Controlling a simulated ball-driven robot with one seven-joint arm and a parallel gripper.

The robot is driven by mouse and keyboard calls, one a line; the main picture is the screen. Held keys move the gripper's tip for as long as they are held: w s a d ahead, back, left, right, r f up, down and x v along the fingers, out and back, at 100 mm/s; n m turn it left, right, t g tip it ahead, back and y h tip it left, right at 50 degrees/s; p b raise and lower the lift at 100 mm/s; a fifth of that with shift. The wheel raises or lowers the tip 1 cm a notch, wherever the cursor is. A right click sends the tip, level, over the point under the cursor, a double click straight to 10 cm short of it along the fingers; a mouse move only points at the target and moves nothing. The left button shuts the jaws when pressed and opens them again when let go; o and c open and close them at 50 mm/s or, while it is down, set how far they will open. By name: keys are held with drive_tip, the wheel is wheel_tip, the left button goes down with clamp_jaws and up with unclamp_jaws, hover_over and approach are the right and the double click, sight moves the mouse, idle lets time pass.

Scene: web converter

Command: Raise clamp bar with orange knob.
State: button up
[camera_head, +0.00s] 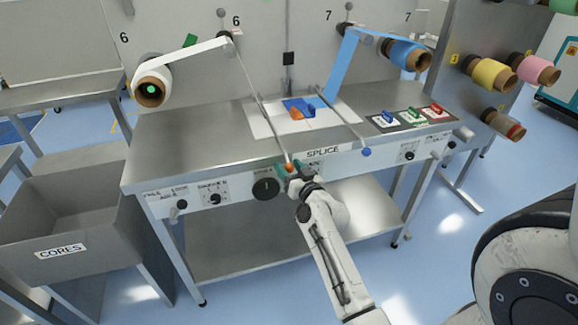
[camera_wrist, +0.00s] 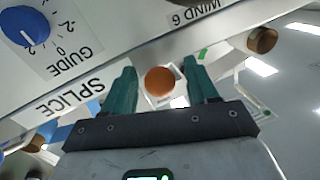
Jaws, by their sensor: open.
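The orange knob (camera_head: 289,168) sits at the front end of a thin clamp bar (camera_head: 266,112), at the table's front edge left of the SPLICE label. The bar runs back across the table toward the white roll's web. In the wrist view the orange knob (camera_wrist: 160,82) is between the two teal fingers of my gripper (camera_wrist: 161,88), with gaps showing on both sides. My gripper (camera_head: 291,173) is open around the knob in the head view, where its fingers partly hide the knob. A second bar (camera_head: 341,118) with a blue knob (camera_head: 366,152) lies to the right.
A blue and orange tool (camera_head: 299,108) lies on the white splice area. Colored tape dispensers or blocks (camera_head: 411,115) stand at the table's right. A black dial (camera_head: 265,188) is just left of my gripper. The CORES bin (camera_head: 62,251) stands at left.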

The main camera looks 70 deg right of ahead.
drive_tip(key=shift+w+d, duration=0.15)
drive_tip(key=shift+w, duration=0.05)
clamp_jaws()
idle(0.5)
